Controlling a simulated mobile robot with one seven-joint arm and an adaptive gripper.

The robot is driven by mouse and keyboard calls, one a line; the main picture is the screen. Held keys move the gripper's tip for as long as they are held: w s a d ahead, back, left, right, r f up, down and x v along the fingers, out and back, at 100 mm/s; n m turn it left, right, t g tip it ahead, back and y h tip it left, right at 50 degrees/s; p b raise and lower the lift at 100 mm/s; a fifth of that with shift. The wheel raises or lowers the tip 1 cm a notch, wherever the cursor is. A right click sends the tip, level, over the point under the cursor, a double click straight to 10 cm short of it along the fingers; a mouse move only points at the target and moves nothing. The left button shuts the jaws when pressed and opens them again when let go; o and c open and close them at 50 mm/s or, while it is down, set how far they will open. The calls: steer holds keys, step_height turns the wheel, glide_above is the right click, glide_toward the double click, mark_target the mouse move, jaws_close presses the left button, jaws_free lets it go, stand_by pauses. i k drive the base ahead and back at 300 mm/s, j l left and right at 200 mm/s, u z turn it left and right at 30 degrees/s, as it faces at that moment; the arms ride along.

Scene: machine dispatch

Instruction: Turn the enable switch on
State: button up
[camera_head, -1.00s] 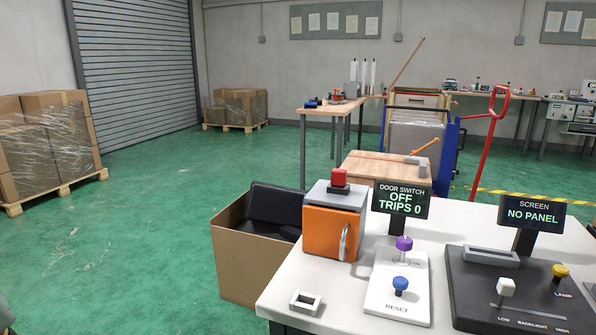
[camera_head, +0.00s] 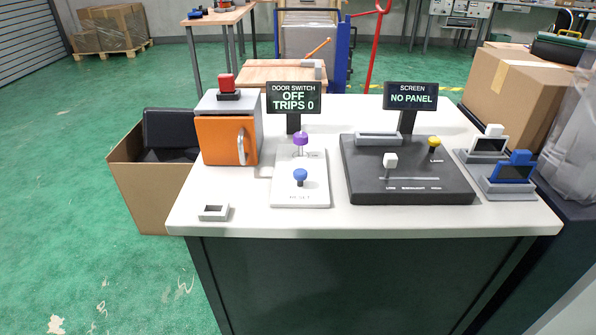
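The white switch panel (camera_head: 300,193) lies on the white table. It carries a purple knob (camera_head: 300,139) on a short stem and a blue knob (camera_head: 300,176) above the printed word RESET. The label beside the purple knob is too small to read. Behind the panel, the door switch display (camera_head: 293,98) reads DOOR SWITCH OFF, TRIPS 0. I cannot tell which of these is the enable switch. My gripper is not in view.
On the white table (camera_head: 245,215), a black screen panel (camera_head: 410,184) has white and yellow knobs; its display (camera_head: 411,97) reads NO PANEL. Small panels in holders (camera_head: 510,172) stand at right. A grey frame (camera_head: 213,212) lies front left. Cardboard boxes flank the table.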

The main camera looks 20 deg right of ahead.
mark_target(300, 139)
steer(key=i+z, duration=0.1)
steer(key=z, duration=0.3)
steer(key=i+j+z, duration=0.1)
steer(key=z, duration=0.25)
steer(key=i+j+z, duration=0.1)
steer(key=z, duration=0.3)
